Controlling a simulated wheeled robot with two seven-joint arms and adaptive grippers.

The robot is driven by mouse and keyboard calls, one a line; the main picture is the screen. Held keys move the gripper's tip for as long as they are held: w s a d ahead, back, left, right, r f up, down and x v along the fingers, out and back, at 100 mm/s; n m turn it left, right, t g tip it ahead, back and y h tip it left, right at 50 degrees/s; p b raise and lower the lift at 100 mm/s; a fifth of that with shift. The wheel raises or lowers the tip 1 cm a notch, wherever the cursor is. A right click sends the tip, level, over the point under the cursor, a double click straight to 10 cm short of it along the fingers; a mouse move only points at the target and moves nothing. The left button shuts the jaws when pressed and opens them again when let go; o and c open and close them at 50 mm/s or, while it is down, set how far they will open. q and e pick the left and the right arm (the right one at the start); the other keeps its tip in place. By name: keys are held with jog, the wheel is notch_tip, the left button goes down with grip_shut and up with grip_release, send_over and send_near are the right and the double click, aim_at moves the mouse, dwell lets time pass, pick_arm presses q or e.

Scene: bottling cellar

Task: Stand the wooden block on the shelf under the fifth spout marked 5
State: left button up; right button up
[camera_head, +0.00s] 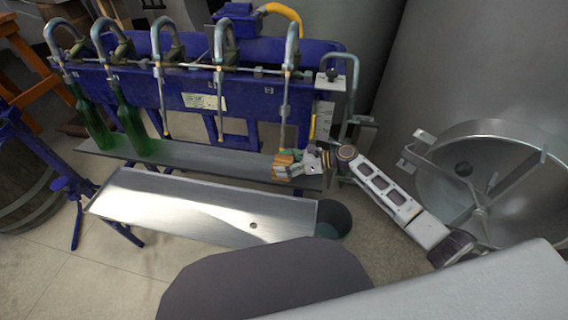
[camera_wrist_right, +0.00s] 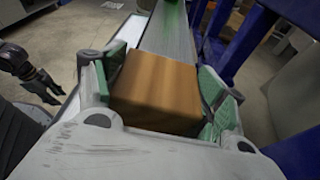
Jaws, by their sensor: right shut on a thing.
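The wooden block (camera_head: 284,158) is at the right end of the grey shelf (camera_head: 215,158), close to the lower end of the rightmost spout (camera_head: 286,95). I cannot tell whether its base touches the shelf. My right gripper (camera_head: 296,162) reaches in from the right and is shut on the block. In the right wrist view the block (camera_wrist_right: 155,88) sits between the green-padded fingers. No number is readable at this spout. At the left edge of the wrist view, a dark jointed shape (camera_wrist_right: 32,76) may be my left gripper; its jaw state is unclear.
Two green bottles (camera_head: 92,122) (camera_head: 130,124) stand under the two leftmost spouts. The shelf between them and the block is clear. A sloping metal tray (camera_head: 190,208) lies in front. A round steel vessel (camera_head: 500,130) stands at right and a barrel (camera_head: 25,185) at left.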

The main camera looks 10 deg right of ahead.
jog(key=shift+w+d+f, duration=0.1)
jog(key=shift+d+f, duration=0.3)
jog(key=shift+f, duration=0.25)
jog(key=o, duration=1.2)
jog(key=shift+a+f+h, duration=0.1)
jog(key=shift+h, duration=0.2)
jog(key=shift+d, duration=0.55)
jog(key=shift+c, duration=0.4)
jog(key=shift+o, duration=0.5)
jog(key=v, duration=0.6)
jog(key=r+v, duration=0.1)
jog(key=v, duration=0.2)
jog(key=shift+s, duration=0.25)
jog(key=shift+s+d+r, duration=0.35)
jog(key=shift+d+r, duration=0.05)
jog(key=shift+d, duration=0.05)
jog(key=shift+a, duration=0.1)
